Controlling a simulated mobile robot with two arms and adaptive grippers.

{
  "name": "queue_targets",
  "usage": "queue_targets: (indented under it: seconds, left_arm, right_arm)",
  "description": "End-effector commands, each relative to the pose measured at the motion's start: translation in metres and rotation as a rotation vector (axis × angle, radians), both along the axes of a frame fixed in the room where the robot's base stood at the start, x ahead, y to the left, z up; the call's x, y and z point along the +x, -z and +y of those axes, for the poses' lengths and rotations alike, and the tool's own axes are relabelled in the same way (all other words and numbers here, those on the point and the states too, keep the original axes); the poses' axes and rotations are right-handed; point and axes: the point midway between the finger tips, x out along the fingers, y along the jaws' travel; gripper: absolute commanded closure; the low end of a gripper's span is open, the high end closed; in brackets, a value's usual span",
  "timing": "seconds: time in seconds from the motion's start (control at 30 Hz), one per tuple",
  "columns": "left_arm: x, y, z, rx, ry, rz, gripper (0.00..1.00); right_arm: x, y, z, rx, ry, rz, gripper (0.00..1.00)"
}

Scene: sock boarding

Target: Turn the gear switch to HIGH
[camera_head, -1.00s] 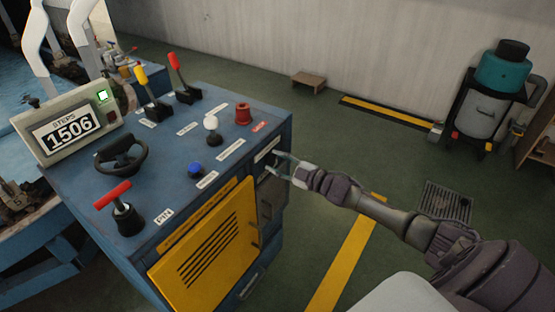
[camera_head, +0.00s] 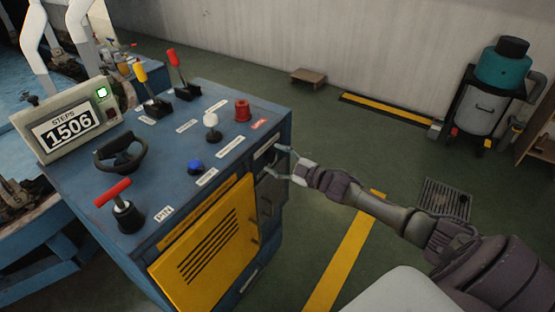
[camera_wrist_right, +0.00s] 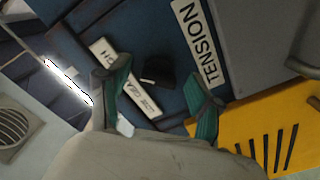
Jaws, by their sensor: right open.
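The gear switch, a small black knob (camera_wrist_right: 157,70), shows in the right wrist view on the blue panel, beside a white label (camera_wrist_right: 125,78) whose lettering is partly hidden. My right gripper (camera_wrist_right: 157,82) is open, with one green-padded finger on each side of the knob in this view. I cannot tell whether it touches the knob. In the head view my right gripper (camera_head: 280,163) is at the right side face of the blue cabinet (camera_head: 75,185), near its upper edge. The switch is too small to make out there. My left gripper is out of view.
In the wrist view a TENSION label (camera_wrist_right: 200,45) and a yellow vented door (camera_wrist_right: 285,125) lie near the fingers. The cabinet top carries a black wheel (camera_head: 121,152), levers, a red button (camera_head: 243,112) and a STEPS display (camera_head: 68,130). The floor right of the cabinet is mostly clear.

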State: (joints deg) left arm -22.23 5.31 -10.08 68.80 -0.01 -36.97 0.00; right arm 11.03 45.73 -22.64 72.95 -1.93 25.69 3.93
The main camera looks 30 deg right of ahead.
Motion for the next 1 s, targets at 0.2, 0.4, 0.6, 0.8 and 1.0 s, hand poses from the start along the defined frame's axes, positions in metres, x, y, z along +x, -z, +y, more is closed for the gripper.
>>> queue_targets:
  seconds: [0.2, 0.4, 0.6, 0.8, 1.0]
  left_arm:
    - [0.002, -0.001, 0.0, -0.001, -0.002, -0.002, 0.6]
    - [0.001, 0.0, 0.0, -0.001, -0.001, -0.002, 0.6]
    - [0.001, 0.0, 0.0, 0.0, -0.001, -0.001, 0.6]
    - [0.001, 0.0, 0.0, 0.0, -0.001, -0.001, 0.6]
    - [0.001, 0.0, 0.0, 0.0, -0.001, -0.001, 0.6]
  right_arm:
    - [-0.011, 0.001, -0.005, -0.002, 0.001, 0.002, 0.35]
    - [-0.044, 0.002, -0.018, -0.003, 0.0, 0.005, 0.35]
    - [-0.079, 0.002, -0.033, -0.002, 0.0, 0.004, 0.35]
    - [-0.103, 0.001, -0.042, 0.001, 0.0, 0.003, 0.35]
    - [-0.111, 0.0, -0.046, 0.0, -0.001, 0.001, 0.35]
